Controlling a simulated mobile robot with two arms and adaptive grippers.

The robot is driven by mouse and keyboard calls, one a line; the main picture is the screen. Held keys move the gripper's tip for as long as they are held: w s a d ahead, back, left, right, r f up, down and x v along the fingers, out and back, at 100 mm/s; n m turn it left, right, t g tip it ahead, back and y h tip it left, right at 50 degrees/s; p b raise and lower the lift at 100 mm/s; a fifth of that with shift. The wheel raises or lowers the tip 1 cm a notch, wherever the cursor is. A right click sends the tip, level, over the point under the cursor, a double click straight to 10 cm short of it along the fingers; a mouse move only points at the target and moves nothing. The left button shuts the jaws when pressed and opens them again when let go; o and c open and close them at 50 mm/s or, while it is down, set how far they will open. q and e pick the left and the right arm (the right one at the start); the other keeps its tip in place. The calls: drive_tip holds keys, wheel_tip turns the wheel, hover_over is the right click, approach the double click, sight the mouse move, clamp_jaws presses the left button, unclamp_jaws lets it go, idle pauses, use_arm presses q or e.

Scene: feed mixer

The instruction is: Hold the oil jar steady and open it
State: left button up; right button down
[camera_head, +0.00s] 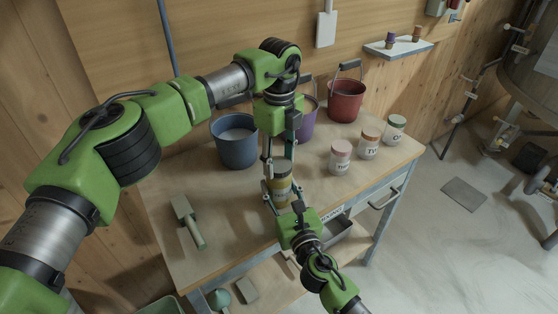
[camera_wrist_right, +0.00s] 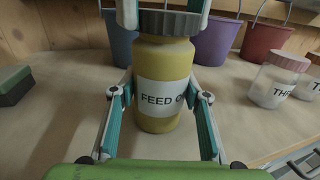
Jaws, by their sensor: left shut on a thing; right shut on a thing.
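The oil jar (camera_head: 281,187) stands upright on the wooden table, near its front edge. In the right wrist view the jar (camera_wrist_right: 160,62) is yellow, with a white label reading "FEED O" and a grey ribbed lid (camera_wrist_right: 168,22) seated on its neck. My left gripper (camera_head: 279,164) comes down from above and is shut on the lid, one finger on each side. My right gripper (camera_wrist_right: 160,98) comes in low from the front and is shut on the jar's body, its fingers on either side of the label. The lid's top is mostly hidden in the head view.
A blue bucket (camera_head: 236,152), a purple bucket (camera_head: 308,122) and a red bucket (camera_head: 345,106) stand behind the jar. Small jars with pink (camera_head: 340,157), brown (camera_head: 368,146) and green (camera_head: 394,130) lids stand to the right. A green-handled tool (camera_head: 189,222) lies at the left.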

sight(279, 164)
use_arm(q)
drive_tip(key=shift+r, duration=0.9)
use_arm(e)
drive_tip(key=shift+f, duration=0.15)
use_arm(q)
drive_tip(key=shift+r, duration=2)
use_arm(e)
drive_tip(key=c, duration=1.1)
unclamp_jaws()
